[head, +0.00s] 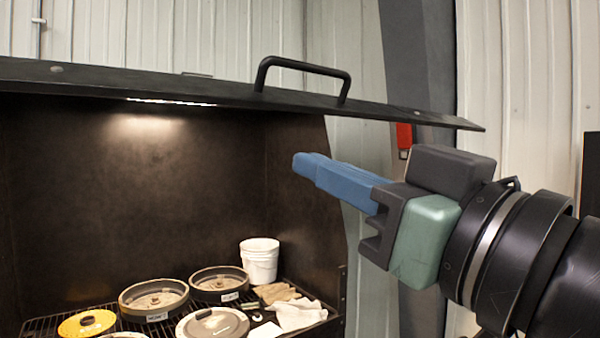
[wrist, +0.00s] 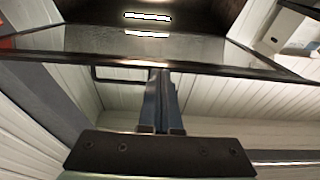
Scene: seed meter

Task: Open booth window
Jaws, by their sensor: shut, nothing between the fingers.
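The booth window (head: 200,92) is a dark-framed panel with a black bar handle (head: 304,67). In the head view it is swung up and seen nearly edge-on above the booth's opening. In the wrist view the window (wrist: 200,52) spans the upper part, with the handle (wrist: 105,76) partly hidden behind my fingers. My gripper (head: 298,161) has blue fingers that are shut and empty. In the head view it appears below the window's edge, in front of the booth's right side. My fingers also show in the wrist view (wrist: 161,75); I cannot tell whether they touch the window.
Inside the booth (head: 150,190), round metal plates (head: 153,298), a yellow disc (head: 87,323), a white bucket (head: 259,261) and cloths (head: 297,313) sit on a dark grate. A grey post (head: 425,200) stands behind my gripper. A red item (head: 404,137) hangs near it.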

